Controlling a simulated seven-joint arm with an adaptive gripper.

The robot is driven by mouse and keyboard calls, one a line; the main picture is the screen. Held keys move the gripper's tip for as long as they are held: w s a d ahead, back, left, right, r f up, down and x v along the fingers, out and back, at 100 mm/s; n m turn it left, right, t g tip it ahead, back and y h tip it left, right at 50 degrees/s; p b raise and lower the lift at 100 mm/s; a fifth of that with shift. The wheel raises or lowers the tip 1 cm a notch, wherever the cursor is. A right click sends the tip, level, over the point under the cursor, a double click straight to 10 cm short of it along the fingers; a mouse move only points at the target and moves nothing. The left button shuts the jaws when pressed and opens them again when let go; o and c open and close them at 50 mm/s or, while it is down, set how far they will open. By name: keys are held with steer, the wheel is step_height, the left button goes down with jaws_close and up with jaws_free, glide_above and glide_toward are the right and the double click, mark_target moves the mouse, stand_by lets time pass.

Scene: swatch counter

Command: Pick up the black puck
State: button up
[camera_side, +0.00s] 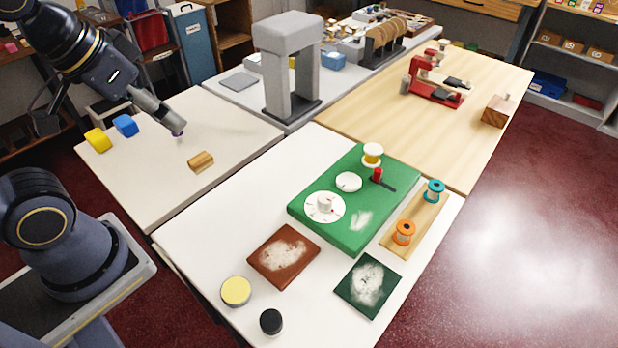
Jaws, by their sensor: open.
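The black puck (271,321) is a small dark round piece near the front edge of the near white table. It stands just right of and in front of a yellow-topped round tin (236,291).
A brown square pad (284,256) and a dark green square pad (368,285) lie behind and right of the puck. A green board (300,205) with dials and a wooden spool rack (417,228) stand farther back. Yellow (97,140) and blue (125,125) blocks sit at left.

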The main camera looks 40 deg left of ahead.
steer(key=w+d+n+g+h, duration=0.1)
steer(key=w+d+n, duration=0.2)
steer(key=d+n, duration=0.15)
steer(key=m+g, duration=0.2)
steer(key=g, duration=0.4)
glide_above(271, 318)
steer(key=shift+y, duration=0.4)
steer(key=f, duration=2.2)
steer(key=shift+w+d+f, duration=0.15)
steer(key=shift+w, duration=0.05)
steer(key=shift+s+f, duration=0.15)
steer(key=shift+f, duration=1.35)
steer(key=shift+s+f, duration=0.1)
steer(key=shift+f, duration=1.4)
steer(key=c, duration=1.1)
steer(key=shift+c, duration=0.2)
